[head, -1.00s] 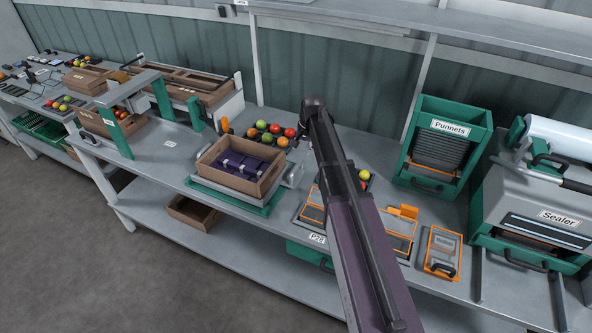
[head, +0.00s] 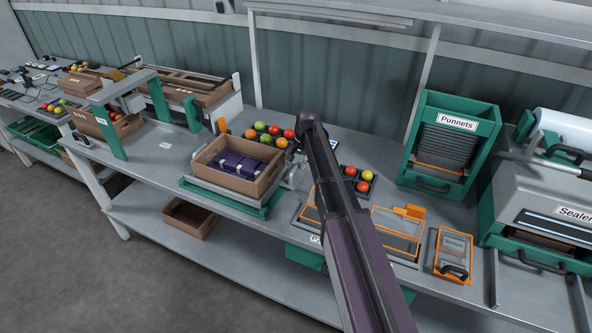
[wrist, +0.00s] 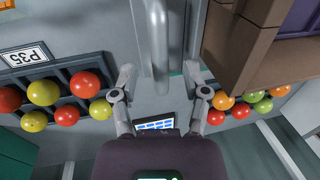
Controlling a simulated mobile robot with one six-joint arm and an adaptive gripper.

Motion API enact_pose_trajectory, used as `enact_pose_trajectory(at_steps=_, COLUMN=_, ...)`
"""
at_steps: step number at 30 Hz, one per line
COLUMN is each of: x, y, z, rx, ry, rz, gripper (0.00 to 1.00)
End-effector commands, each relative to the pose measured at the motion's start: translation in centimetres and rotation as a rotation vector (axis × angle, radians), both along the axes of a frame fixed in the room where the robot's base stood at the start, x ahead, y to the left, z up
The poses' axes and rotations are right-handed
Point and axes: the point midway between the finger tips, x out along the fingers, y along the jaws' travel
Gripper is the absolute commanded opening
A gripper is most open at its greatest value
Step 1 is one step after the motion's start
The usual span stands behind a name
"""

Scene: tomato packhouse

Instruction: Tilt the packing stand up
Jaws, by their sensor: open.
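The packing stand (head: 203,191) is a pale platform on a green base on the bench. It carries a brown cardboard box (head: 239,185) with purple packing inside; the box's corner fills the upper right of the wrist view (wrist: 232,48). In the wrist view a grey bar handle (wrist: 158,40) comes down from the top, beside the box. My gripper (wrist: 158,72) is open, with one finger on each side of the handle's lower end. I cannot tell whether either finger touches it. In the head view my arm mostly hides my gripper.
A tray of tomatoes (head: 356,184) lies right of my arm, and more tomatoes (head: 265,133) lie behind the box. Orange-edged trays (head: 398,236), a Punnets dispenser (head: 447,150) and a Sealer (head: 560,225) stand to the right. Some bare bench lies left of the stand.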

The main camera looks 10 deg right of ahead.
Motion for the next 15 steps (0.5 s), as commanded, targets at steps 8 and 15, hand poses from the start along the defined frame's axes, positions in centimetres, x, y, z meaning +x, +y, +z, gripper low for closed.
enact_pose_trajectory(at_steps=8, x=0.16, y=0.24, z=-1.38, rx=0.000, ry=0.000, rz=0.001, gripper=0.59)
enact_pose_trajectory(at_steps=15, x=0.17, y=0.31, z=-1.45, rx=0.000, ry=0.000, rz=0.001, gripper=0.59)
